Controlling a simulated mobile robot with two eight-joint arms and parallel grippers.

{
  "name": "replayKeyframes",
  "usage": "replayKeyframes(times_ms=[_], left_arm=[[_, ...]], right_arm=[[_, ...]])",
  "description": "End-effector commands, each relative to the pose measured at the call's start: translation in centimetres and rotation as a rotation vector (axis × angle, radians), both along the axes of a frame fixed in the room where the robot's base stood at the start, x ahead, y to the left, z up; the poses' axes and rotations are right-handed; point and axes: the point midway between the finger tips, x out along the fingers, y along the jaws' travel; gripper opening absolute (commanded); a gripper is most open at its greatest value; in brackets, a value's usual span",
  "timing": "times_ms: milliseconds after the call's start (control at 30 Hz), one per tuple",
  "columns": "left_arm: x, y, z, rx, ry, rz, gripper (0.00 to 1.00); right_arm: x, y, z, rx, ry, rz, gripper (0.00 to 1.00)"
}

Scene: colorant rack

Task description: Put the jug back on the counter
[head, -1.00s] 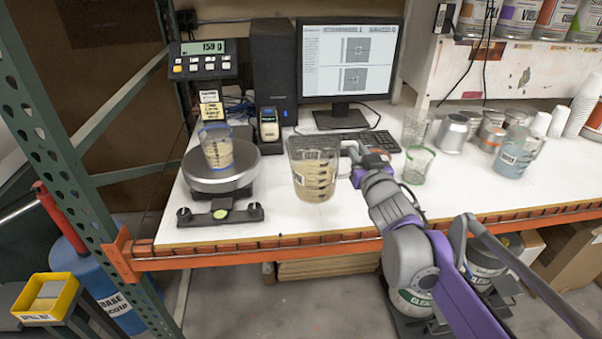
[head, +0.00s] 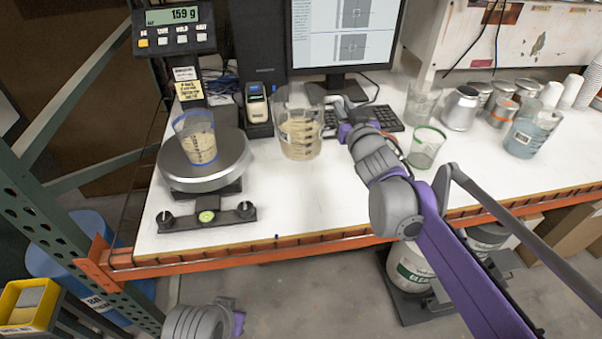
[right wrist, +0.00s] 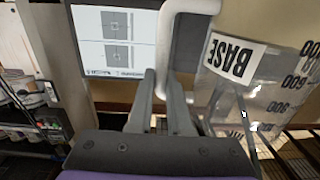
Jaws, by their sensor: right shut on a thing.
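The jug (head: 300,132) is a large clear measuring jug with dark markings and beige content in its lower part. It is upright over the white counter (head: 290,195), in front of the monitor; I cannot tell whether its base touches. My right gripper (head: 338,106) is shut on the jug's handle, at the jug's right side. In the right wrist view the fingers (right wrist: 166,105) are around the grey handle (right wrist: 182,50), beside the jug's wall (right wrist: 268,95) with its BASE label. A grey and purple part of my left arm shows at the bottom of the head view; its fingertips are unclear.
A scale (head: 205,172) with a small cup (head: 196,138) stands left of the jug. A label device (head: 257,108) is close on its left, the keyboard (head: 384,118) behind right. A green-rimmed glass (head: 426,148) stands right of my gripper. The front-middle counter is clear.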

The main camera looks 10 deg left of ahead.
Motion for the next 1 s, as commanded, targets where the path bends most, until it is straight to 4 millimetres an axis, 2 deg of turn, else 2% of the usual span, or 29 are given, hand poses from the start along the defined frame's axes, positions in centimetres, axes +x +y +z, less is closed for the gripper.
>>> replayKeyframes(times_ms=[67,300,467,700,800,1000], left_arm=[[0.0,0.0,0.0,0.000,0.000,0.000,0.00],[0.0,0.0,-0.5,0.000,0.001,0.000,0.00],[-0.1,0.0,-0.6,0.000,0.002,0.000,0.00],[-0.1,0.0,-1.0,0.000,0.003,0.000,0.00],[-0.1,0.0,-1.0,0.000,0.003,0.000,0.00],[-0.1,0.0,-1.0,0.000,0.003,0.000,0.00]], right_arm=[[0.0,0.0,-0.4,0.002,0.000,0.001,0.00],[0.0,0.0,-4.0,0.002,0.000,0.000,0.00],[0.0,0.0,-5.4,0.002,0.000,0.000,0.00],[0.1,0.0,-8.9,0.002,0.000,0.000,0.00],[0.0,0.0,-9.5,0.003,-0.001,0.001,0.00],[0.0,0.0,-9.6,0.001,-0.001,0.001,0.00]])
